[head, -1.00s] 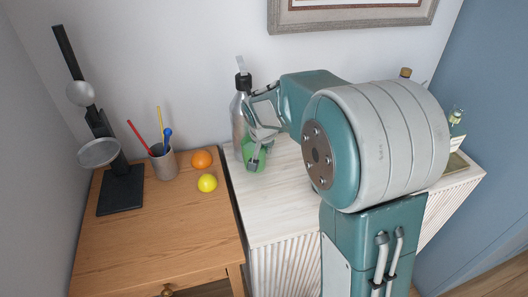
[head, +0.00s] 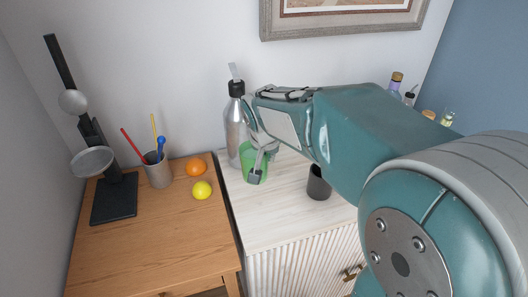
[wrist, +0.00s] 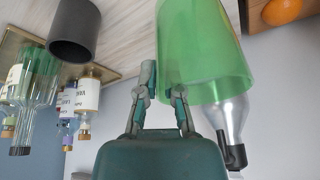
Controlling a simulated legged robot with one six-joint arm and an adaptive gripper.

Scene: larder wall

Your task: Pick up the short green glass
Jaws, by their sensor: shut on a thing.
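The short green glass (head: 248,172) stands at the left end of the pale cabinet top in the head view. It fills the upper middle of the wrist view (wrist: 203,50), its open rim toward my gripper. My gripper (head: 259,165) is shut on the glass at its side wall. In the wrist view the fingers (wrist: 163,92) sit at the rim, one outside it and the other overlapping the green wall. I cannot tell whether the glass's base touches the cabinet.
A metal bottle (head: 235,137) with a black top stands close behind the glass. A dark cup (head: 318,184) stands to the right. Several bottles (wrist: 84,92) stand on a tray beyond it. A wooden table (head: 150,232) with a lemon (head: 202,190) and an orange (head: 196,167) is at left.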

